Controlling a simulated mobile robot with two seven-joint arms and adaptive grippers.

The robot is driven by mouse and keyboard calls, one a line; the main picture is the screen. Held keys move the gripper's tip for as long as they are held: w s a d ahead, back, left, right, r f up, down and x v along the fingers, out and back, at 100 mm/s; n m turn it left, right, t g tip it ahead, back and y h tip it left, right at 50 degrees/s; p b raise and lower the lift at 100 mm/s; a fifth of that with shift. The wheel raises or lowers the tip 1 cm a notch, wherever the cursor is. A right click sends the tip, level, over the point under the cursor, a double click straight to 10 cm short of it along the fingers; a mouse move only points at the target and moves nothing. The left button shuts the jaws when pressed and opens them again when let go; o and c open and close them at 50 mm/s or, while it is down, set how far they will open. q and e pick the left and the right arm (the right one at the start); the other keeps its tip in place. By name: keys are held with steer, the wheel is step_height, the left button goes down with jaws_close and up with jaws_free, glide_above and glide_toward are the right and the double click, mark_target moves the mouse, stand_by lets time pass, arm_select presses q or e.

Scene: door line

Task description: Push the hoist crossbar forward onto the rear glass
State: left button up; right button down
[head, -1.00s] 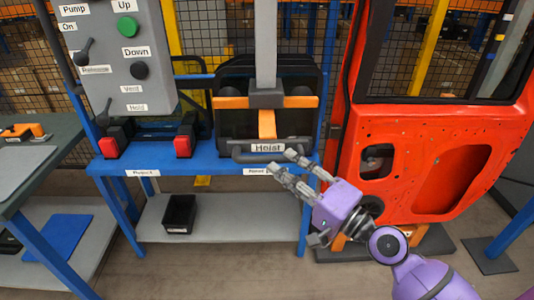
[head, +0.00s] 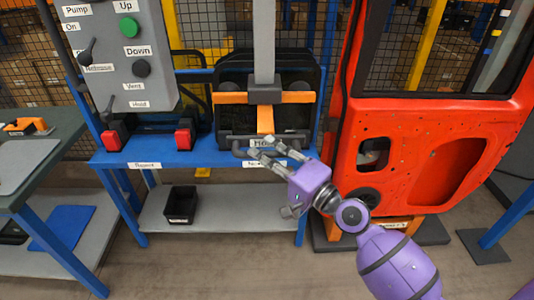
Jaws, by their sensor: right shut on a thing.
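The hoist hangs from a grey post (head: 264,42) with an orange crossbar (head: 232,98) across it. Dark round pads show near both ends of the crossbar, in front of the dark rear glass (head: 300,120) standing in the rack. Whether the pads touch the glass cannot be told. My left gripper is not in view.
A blue rack (head: 205,158) holds the glass, with a black bin (head: 181,205) on its lower shelf. A grey control box (head: 120,60) stands left. An orange-red door (head: 420,130) stands close on the right. A workbench (head: 35,165) is at the far left.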

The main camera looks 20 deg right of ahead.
mark_target(267, 125)
steer(key=w, duration=0.2)
steer(key=w+d+b, duration=0.1)
steer(key=w, duration=0.1)
steer(key=w+b, duration=0.1)
steer(key=w, duration=0.1)
steer(key=shift+d+f, duration=0.35)
steer(key=shift+d, duration=0.05)
steer(key=w+b, duration=0.1)
steer(key=w, duration=0.1)
steer(key=w+d+b, duration=0.1)
steer(key=w, duration=0.2)
steer(key=shift+d, duration=0.2)
steer(key=shift+w+d+r+b, duration=0.1)
steer(key=shift+w+r+b, duration=0.05)
steer(key=shift+w+b, duration=0.2)
steer(key=shift+d+r, duration=0.1)
steer(key=shift+r, duration=0.1)
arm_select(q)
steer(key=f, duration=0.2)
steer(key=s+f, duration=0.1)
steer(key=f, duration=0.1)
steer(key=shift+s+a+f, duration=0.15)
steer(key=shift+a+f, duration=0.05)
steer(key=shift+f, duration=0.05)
arm_select(e)
steer(key=shift+r, duration=0.15)
